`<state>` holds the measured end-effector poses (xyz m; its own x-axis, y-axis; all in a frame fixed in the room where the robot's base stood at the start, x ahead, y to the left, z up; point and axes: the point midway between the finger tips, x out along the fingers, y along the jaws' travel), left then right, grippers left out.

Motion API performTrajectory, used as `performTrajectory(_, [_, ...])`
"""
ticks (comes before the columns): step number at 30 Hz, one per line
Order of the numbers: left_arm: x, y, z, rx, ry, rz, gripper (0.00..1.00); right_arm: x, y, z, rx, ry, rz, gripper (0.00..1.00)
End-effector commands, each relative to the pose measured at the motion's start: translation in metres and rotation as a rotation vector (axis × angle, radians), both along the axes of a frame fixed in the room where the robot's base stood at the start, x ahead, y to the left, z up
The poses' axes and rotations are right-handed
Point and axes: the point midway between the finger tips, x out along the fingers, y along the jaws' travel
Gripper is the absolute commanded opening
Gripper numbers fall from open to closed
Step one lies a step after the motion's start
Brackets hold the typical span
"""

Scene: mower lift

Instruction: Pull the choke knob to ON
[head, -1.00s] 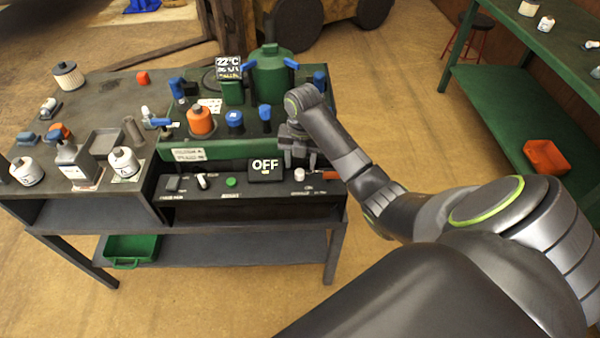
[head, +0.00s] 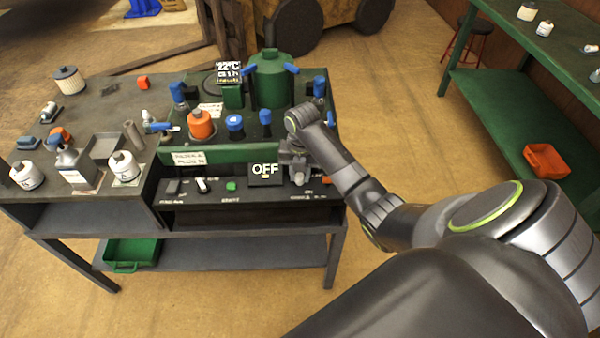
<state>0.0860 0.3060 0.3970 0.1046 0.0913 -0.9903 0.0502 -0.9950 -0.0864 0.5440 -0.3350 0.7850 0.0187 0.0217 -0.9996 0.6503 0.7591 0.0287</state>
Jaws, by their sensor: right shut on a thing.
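My right gripper (head: 298,178) is at the right part of the black control panel (head: 240,190), just right of the OFF display (head: 265,174). It points down at the panel and is shut on the choke knob, which its fingers hide. The display reads OFF in white letters. My left gripper is not in view.
On the panel are a white toggle (head: 202,186) and a green button (head: 231,185); an orange part (head: 327,180) is close right of my gripper. Behind stand an orange cap (head: 201,124), blue-capped fittings and a green tank (head: 271,78). White canisters stand at the left.

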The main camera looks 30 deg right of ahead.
Motion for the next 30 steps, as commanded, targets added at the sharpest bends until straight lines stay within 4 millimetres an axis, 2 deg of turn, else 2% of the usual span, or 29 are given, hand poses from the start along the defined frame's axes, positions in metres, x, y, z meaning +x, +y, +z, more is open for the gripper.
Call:
performTrajectory(8, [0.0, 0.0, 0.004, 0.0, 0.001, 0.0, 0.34, -0.002, 0.001, 0.001, 0.001, 0.001, 0.0, 0.0])
performTrajectory(18, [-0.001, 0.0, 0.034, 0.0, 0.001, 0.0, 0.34, -0.027, 0.017, 0.003, 0.003, 0.003, 0.001, 0.0])
performTrajectory(28, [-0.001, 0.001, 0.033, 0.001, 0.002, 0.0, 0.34, -0.03, 0.019, -0.001, 0.005, 0.005, 0.0, 0.0])
performTrajectory(29, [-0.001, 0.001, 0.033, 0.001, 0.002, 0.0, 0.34, -0.031, 0.019, -0.001, 0.005, 0.005, 0.0, 0.27])
performTrajectory(30, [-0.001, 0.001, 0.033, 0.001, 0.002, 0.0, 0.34, -0.031, 0.019, -0.001, 0.005, 0.006, 0.0, 0.32])
